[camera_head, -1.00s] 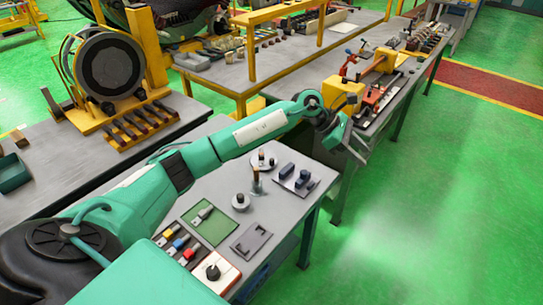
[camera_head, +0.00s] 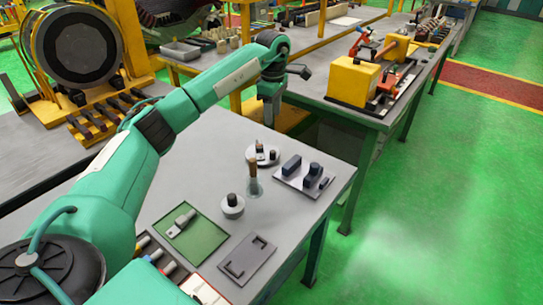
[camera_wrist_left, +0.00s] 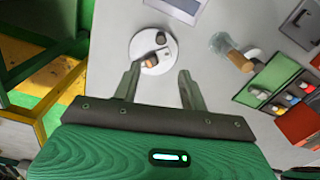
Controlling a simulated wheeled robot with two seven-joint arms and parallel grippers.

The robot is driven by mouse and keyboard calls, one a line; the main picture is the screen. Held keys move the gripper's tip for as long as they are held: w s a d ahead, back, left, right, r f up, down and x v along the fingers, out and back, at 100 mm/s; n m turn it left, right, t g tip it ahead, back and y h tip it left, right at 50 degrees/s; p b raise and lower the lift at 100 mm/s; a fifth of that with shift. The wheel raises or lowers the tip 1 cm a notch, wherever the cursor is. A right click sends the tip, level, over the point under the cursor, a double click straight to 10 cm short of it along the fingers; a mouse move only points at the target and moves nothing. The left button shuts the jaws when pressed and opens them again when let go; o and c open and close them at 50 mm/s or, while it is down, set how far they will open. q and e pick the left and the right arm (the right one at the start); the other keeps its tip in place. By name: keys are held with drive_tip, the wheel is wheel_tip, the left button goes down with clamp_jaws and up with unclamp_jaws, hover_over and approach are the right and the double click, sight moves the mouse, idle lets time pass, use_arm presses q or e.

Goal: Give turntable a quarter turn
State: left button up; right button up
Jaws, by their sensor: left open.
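The turntable looks to be the white round disc (camera_head: 256,160) with small dark and tan parts on top, near the back edge of the grey bench (camera_head: 215,165). In the left wrist view the white disc (camera_wrist_left: 143,63) lies ahead of the fingertips, roughly between them. My left gripper (camera_head: 269,122) points down above and slightly behind the disc in the head view. It also shows in the left wrist view (camera_wrist_left: 158,72), open and empty, with its two fingers apart. The fingers seem clear of the disc, but the exact height is hard to tell. My right gripper is out of view.
A wooden-handled upright item (camera_head: 253,182) and a round knob piece (camera_head: 232,207) stand close to the disc. A plate with dark blocks (camera_head: 304,196) is to its right. A green mat (camera_head: 207,240) and a grey plate (camera_head: 240,270) lie nearer.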

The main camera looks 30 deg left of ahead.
sight(273, 151)
use_arm(q)
wheel_tip(273, 151, down, 12)
drive_tip(key=shift+s+d+f+p, duration=0.15)
drive_tip(key=shift+f+p, duration=0.1)
drive_tip(key=shift+p, duration=0.9)
drive_tip(key=shift+f, duration=0.65)
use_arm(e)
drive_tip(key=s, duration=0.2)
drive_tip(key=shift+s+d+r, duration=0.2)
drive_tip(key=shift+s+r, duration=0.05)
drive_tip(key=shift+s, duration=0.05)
use_arm(q)
clamp_jaws()
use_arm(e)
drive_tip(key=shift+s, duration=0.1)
